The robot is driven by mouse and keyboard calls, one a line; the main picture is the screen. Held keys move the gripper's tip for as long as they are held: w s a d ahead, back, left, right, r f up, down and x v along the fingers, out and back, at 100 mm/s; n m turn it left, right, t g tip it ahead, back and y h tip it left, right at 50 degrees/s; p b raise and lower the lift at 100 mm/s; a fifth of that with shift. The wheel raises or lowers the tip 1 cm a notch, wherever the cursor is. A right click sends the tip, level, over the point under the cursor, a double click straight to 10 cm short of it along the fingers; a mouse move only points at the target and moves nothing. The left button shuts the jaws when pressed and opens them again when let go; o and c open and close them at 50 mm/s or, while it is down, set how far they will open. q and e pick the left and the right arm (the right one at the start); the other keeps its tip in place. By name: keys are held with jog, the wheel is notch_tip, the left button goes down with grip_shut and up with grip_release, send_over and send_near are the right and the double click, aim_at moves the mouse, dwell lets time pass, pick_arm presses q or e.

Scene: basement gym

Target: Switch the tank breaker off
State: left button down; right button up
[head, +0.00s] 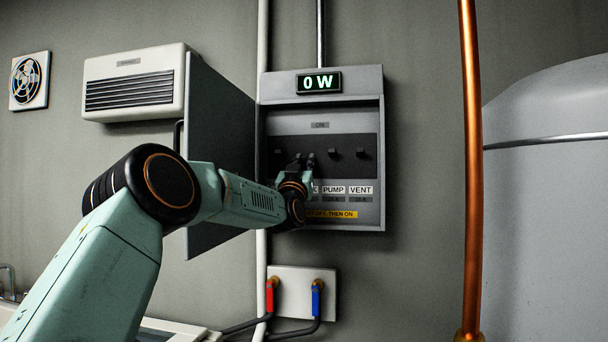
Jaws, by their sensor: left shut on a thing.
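The grey breaker box (371,88) hangs on the wall with its door (215,130) swung open to the left. Inside is a dark row of breakers: the pump breaker (334,153), the vent breaker (361,153) and another at the far left (278,153). My left gripper (304,160) is at the breaker left of the pump one and shut on its lever. The label below is mostly hidden by my wrist; only a final "K" shows, fitting the tank breaker. That lever's position is hidden by the fingers. My right gripper is not in view.
A display (319,82) on the box reads "0 W". A yellow strip (345,214) ends in "OFF, THEN ON". A copper pipe (470,150) and grey tank (550,210) stand to the right. Red (270,296) and blue (317,298) valve handles sit below.

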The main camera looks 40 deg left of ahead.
pick_arm(q)
jog(key=shift+w+f+t+y+b, duration=0.1)
jog(key=shift+f+t+y+b, duration=0.15)
jog(key=shift+t+y+b, duration=0.5)
jog(key=shift+h, duration=0.35)
jog(key=c, duration=1.6)
grip_release()
jog(key=shift+c, duration=0.2)
jog(key=o, duration=0.4)
jog(key=shift+s+r, duration=0.1)
jog(key=shift+s, duration=0.1)
jog(key=shift+o, duration=0.2)
jog(key=shift+w, duration=0.1)
jog(key=shift+f, duration=0.2)
jog(key=v, duration=1.2)
jog(key=shift+r, duration=0.2)
